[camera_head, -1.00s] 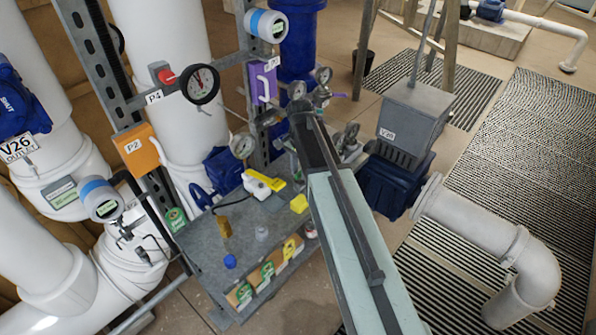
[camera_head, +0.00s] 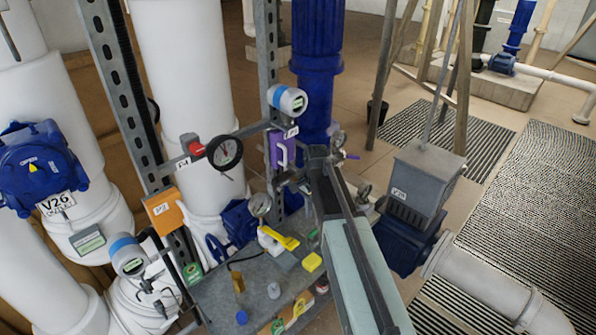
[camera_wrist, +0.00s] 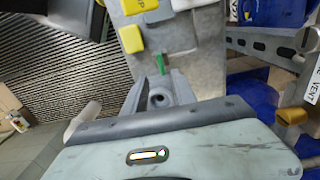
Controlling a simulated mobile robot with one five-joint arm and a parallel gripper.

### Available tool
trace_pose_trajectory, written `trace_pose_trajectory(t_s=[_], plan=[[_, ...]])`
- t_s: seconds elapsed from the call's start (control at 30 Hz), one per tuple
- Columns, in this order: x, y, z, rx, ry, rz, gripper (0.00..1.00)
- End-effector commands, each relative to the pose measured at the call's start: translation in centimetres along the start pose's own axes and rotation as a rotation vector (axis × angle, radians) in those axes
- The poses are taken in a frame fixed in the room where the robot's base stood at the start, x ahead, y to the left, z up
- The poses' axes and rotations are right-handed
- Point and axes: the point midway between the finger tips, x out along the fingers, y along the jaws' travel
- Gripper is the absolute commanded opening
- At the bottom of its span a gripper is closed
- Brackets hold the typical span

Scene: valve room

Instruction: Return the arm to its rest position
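My arm (camera_head: 362,270) reaches from the bottom right of the head view up over the right side of the grey bench. Its far end is beside the purple box and small gauges; the gripper is too small to make out there. In the wrist view my gripper (camera_wrist: 160,80) shows two grey fingers spread apart, with nothing clearly held between them. A small green piece (camera_wrist: 160,63) shows just beyond the fingertips; its distance is unclear. A yellow block (camera_wrist: 130,39) lies beyond the fingers on a grey surface.
The grey bench (camera_head: 212,296) holds a yellow-handled tool (camera_head: 282,238), a yellow block (camera_head: 312,262) and a blue cap (camera_head: 242,317). Pipes and gauges stand left. A grey V28 box (camera_head: 425,170) stands close right of my arm. Floor gratings (camera_head: 530,190) lie farther right.

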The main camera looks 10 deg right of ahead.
Motion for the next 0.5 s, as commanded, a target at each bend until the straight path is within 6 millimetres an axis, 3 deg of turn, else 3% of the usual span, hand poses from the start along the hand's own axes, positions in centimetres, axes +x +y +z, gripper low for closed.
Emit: trace_pose_trajectory(t_s=[0.17, 0.33, 0.5], plan=[[1.5, 0.0, 0.1, -0.002, 0.0, 0.0, 0.33], [4.6, 4.6, 3.7, -0.085, 0.0, 0.0, 0.33], [6.1, 10.2, 7.9, -0.485, 0.001, -0.002, 0.33]])
